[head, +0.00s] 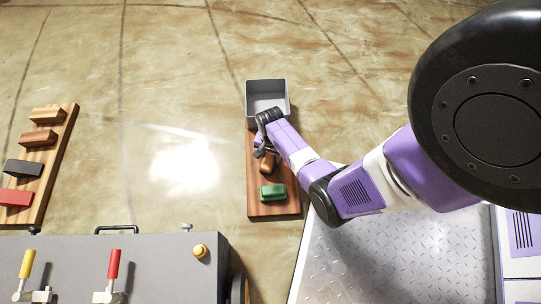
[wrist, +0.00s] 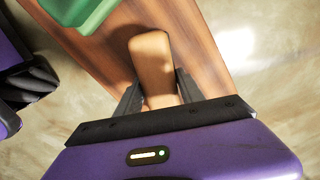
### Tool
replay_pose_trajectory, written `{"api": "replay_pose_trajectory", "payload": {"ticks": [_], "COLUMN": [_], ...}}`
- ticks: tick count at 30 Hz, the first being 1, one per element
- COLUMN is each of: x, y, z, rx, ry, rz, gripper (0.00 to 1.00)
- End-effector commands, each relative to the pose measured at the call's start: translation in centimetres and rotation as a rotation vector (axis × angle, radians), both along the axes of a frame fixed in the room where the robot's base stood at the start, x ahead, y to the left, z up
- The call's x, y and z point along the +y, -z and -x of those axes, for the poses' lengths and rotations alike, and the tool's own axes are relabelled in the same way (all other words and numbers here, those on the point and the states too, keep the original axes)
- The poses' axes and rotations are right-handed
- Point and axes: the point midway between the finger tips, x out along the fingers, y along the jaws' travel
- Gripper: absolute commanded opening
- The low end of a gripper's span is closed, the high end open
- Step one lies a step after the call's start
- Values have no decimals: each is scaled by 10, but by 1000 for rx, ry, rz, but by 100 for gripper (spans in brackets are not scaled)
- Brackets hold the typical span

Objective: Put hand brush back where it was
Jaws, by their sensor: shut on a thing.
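A brown wooden block-shaped piece, seemingly the hand brush (head: 268,163), is over the wooden board (head: 258,212). My gripper (head: 264,149) reaches down to it from above. In the wrist view my gripper (wrist: 157,90) has one finger on each side of the brush (wrist: 152,58) and is shut on it. The brush's far end sticks out past the fingertips, and its underside is hidden. I cannot tell if it touches the board (wrist: 198,50).
A green block (head: 273,192) sits on the board below the brush, and a grey open bin (head: 268,86) at its top end. A second board (head: 54,150) with several coloured blocks lies at left. A grey cabinet (head: 150,262) with levers is at bottom left.

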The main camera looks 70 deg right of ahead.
Motion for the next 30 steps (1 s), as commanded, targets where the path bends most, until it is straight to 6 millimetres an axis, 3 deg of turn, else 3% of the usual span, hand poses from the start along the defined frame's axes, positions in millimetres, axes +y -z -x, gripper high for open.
{"api": "replay_pose_trajectory", "payload": {"ticks": [1, 4, 17, 30], "x": [0, 0, 0, 1], "y": [2, 1, -8, -91], "z": [0, 0, 0, 0], "rx": [0, 0, 0, 0], "ry": [0, 0, 0, -1], "rz": [0, 0, 0, 0], "gripper": [47, 67, 67, 67]}}
